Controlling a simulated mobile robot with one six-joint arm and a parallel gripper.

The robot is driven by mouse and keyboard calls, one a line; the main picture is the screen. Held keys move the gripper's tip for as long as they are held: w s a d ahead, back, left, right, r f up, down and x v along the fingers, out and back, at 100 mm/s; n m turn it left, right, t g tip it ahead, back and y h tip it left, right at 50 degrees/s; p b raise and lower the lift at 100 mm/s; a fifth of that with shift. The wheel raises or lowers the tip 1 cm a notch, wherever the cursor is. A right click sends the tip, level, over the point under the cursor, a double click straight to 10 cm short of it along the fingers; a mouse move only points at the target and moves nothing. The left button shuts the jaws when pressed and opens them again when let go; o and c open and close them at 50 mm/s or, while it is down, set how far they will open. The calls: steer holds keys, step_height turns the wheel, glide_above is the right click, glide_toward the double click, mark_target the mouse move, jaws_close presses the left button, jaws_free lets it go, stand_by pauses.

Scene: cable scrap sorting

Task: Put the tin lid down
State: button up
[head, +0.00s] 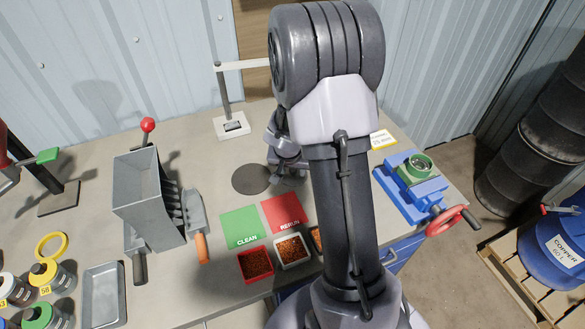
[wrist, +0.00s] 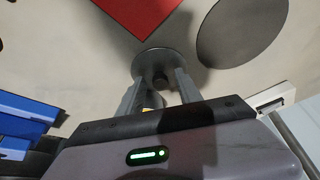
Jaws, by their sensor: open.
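The tin lid, a small grey disc with a dark knob (wrist: 150,57), shows in the wrist view at the fingertips. My gripper (wrist: 160,88) is open, with one finger on each side of the knob. The lid looks to be at the bench top, but I cannot tell whether it rests fully on it. In the head view my gripper (head: 289,170) is low over the bench, right beside a flat dark round disc (head: 251,179), and mostly hides the lid. In the wrist view the disc (wrist: 240,30) lies apart from the lid, bare.
A red RERUN card (head: 283,213) and green CLEAN card (head: 241,227) lie in front, with trays of copper bits (head: 256,265) nearer. A blue vise (head: 410,185) stands right, a grey hopper machine (head: 148,200) left, and a white-based post (head: 231,127) behind.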

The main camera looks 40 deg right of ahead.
steer(key=s+a+r+p, duration=0.2)
steer(key=a+r, duration=0.2)
steer(key=r, duration=0.3)
steer(key=s+a+r+n+t+p, duration=0.1)
steer(key=s+a+r, duration=0.2)
steer(key=r, duration=0.5)
steer(key=s+a+r+p, duration=0.2)
steer(key=a+r, duration=0.2)
steer(key=r, duration=0.3)
steer(key=s+a+r+n+t+y, duration=0.1)
steer(key=s+a+r+n+y, duration=0.1)
steer(key=s+a+r, duration=0.2)
steer(key=s+a+r+n+y, duration=0.1)
steer(key=s+a+r+y, duration=0.2)
steer(key=s+a, duration=0.6)
steer(key=shift+s+a+r+n+t, duration=0.25)
steer(key=shift+a+r+n+t, duration=0.2)
steer(key=shift+a, duration=0.55)
